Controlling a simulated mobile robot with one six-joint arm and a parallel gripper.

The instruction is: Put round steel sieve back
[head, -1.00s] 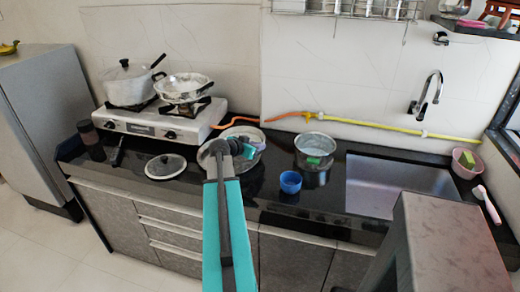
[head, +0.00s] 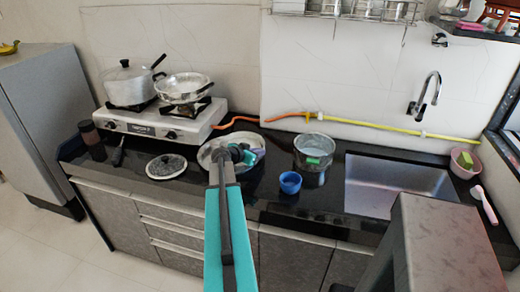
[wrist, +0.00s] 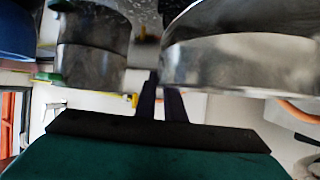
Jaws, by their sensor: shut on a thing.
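The round steel sieve (head: 206,153) is a shallow metal round at the middle of the black counter in the head view, partly hidden behind my arm. In the wrist view its curved steel side (wrist: 240,65) fills the right. My gripper (head: 251,155) is at the sieve's right side in the head view. In the wrist view the dark fingers (wrist: 160,92) are close together at the sieve's edge, shut on it. Whether the sieve touches the counter is hard to tell.
A steel pot (head: 314,152) with a green label and a blue cup (head: 290,182) stand right of the sieve. A lid (head: 166,166) lies to the left. The stove (head: 150,122) carries a pot (head: 128,84) and a pan (head: 184,86). The sink (head: 395,187) is at the right.

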